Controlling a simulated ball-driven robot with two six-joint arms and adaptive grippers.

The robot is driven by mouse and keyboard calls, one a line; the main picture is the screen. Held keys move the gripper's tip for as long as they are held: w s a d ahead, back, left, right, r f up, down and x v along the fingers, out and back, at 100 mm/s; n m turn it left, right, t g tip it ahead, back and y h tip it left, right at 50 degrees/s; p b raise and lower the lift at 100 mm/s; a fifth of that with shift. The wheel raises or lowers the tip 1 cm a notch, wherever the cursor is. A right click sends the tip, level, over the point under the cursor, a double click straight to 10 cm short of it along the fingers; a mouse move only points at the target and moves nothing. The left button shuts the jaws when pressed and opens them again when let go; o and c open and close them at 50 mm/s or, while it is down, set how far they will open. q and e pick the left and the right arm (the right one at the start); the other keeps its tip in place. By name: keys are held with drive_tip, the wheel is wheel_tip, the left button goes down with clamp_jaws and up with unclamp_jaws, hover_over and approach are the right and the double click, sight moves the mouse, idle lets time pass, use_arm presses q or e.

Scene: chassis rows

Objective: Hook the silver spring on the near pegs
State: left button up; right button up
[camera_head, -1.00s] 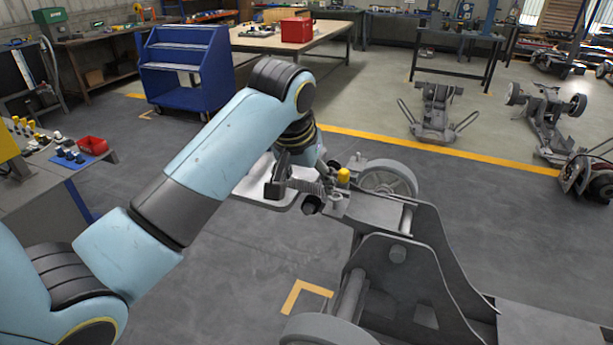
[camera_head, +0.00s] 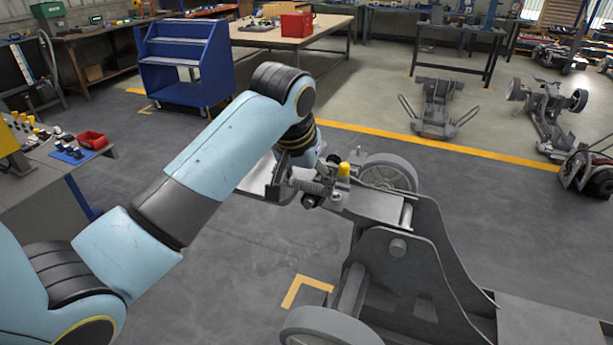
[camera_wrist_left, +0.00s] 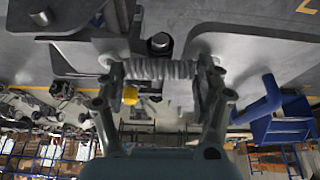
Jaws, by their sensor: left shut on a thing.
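The silver spring (camera_wrist_left: 160,68) lies crosswise between the two fingertips of my left gripper in the left wrist view. Its coils also show in the head view (camera_head: 308,186), beside the front end of the grey chassis (camera_head: 375,204). My left gripper (camera_head: 300,184) is shut on the spring, and its fingers also show in the wrist view (camera_wrist_left: 158,82). A dark bolt-like peg (camera_wrist_left: 160,43) stands just beyond the coils. A yellow-capped post (camera_head: 343,171) stands right of the spring. I cannot tell whether the spring's ends touch any peg. My right gripper is not in view.
A chassis wheel (camera_head: 390,174) stands behind the post, and another wheel (camera_head: 330,326) is near the front. A pale tray-like surface (camera_head: 258,181) is partly hidden behind my gripper. A blue cart (camera_head: 187,65) stands at the back left. Floor left of the chassis is clear.

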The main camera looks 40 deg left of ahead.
use_arm(q)
drive_tip(key=shift+f, duration=0.55)
drive_tip(key=o, duration=1.3)
drive_tip(key=shift+c, duration=0.2)
drive_tip(key=shift+r, duration=0.1)
drive_tip(key=v, duration=1.1)
drive_tip(key=shift+s+r, duration=0.2)
drive_tip(key=shift+r, duration=0.15)
